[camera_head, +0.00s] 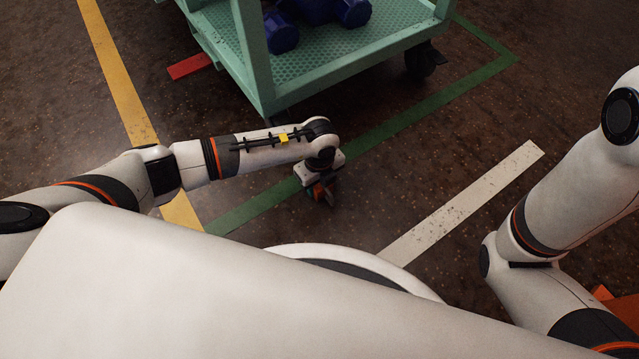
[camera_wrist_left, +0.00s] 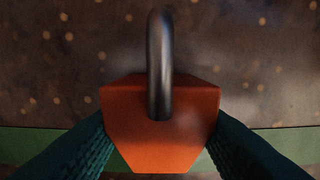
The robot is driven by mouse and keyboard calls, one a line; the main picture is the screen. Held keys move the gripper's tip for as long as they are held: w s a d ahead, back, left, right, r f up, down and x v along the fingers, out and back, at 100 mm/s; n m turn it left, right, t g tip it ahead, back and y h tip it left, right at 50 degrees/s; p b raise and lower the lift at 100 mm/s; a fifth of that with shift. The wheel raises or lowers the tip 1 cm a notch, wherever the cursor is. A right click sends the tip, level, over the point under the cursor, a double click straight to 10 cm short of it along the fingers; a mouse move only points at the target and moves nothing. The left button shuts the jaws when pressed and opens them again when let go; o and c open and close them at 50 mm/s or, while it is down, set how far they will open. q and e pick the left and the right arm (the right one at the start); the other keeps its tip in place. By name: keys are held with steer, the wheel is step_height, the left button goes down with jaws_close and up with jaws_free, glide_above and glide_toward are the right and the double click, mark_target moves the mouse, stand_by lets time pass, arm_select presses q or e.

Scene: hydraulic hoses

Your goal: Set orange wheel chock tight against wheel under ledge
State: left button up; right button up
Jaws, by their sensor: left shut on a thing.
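My left gripper (camera_head: 325,193) is low over the floor in front of the teal cart (camera_head: 350,68). In the left wrist view its two dark ribbed fingers are shut on the orange wheel chock (camera_wrist_left: 160,145), one on each side. The chock has a curved dark metal handle (camera_wrist_left: 160,65) on top. In the head view only a little orange of the chock (camera_head: 317,188) shows between the fingers. A black caster wheel (camera_head: 422,61) stands under the cart's right corner, apart from the chock. The wheel at the near corner is mostly hidden behind my left arm. My right gripper is out of view.
The cart's lower deck carries dark blue parts (camera_head: 350,12). A red block or strip (camera_head: 190,66) lies left of the cart. Green (camera_head: 430,108), yellow (camera_head: 118,75) and white (camera_head: 465,202) lines mark the floor. The floor right of the gripper is clear.

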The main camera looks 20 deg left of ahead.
arm_select(q)
steer(key=o, duration=1.2)
steer(key=shift+f, duration=0.1)
steer(key=shift+c, duration=0.2)
step_height(320, 180, up, 12)
steer(key=p, duration=0.8)
steer(key=shift+r, duration=0.2)
steer(key=shift+d, duration=0.1)
